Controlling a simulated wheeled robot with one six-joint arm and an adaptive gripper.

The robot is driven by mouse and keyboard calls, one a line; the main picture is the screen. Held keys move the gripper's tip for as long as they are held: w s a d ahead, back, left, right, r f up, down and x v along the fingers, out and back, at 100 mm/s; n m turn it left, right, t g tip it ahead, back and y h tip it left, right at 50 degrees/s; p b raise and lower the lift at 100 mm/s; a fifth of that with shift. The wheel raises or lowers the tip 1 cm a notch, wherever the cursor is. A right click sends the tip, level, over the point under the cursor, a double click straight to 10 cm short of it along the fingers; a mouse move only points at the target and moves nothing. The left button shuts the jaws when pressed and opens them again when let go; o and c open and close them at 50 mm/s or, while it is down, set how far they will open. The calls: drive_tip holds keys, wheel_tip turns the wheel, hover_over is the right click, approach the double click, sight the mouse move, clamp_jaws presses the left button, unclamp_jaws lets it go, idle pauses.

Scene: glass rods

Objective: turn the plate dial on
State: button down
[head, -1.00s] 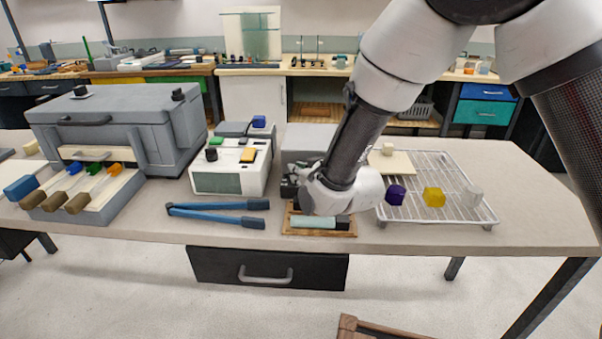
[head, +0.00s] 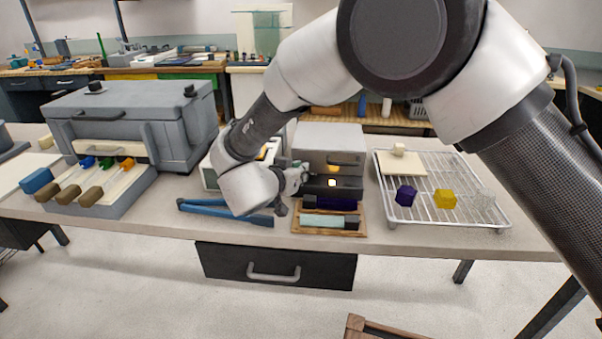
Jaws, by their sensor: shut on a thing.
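My gripper (head: 292,184) is at the left front edge of a grey box-shaped unit (head: 330,139), pointing right. Its fingers are small and partly hidden by my wrist. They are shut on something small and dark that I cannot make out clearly. The unit has a lit pale yellow-white spot (head: 332,183) on its dark lower front and a small amber handle above it. I cannot tell which part is the plate dial. A white instrument (head: 208,174) to the left is mostly hidden behind my arm.
A wooden tray (head: 299,228) with a pale green-handled item lies in front of the unit. Blue tongs (head: 200,208) lie left of it. A wire rack (head: 470,171) with purple, yellow and clear pieces stands right. A large grey oven-like box (head: 130,128) stands left.

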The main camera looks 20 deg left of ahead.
drive_tip(key=shift+w+a+r+m+h, duration=0.1)
drive_tip(key=shift+a+m+h, duration=0.05)
drive_tip(key=shift+m+h, duration=0.45)
drive_tip(key=shift+w+a+m+h, duration=0.1)
drive_tip(key=shift+a+m+h, duration=0.05)
drive_tip(key=shift+m+h, duration=0.45)
drive_tip(key=shift+w+r, duration=0.1)
drive_tip(key=c, duration=1.5)
unclamp_jaws()
drive_tip(key=v, duration=1.2)
drive_tip(key=shift+a, duration=0.2)
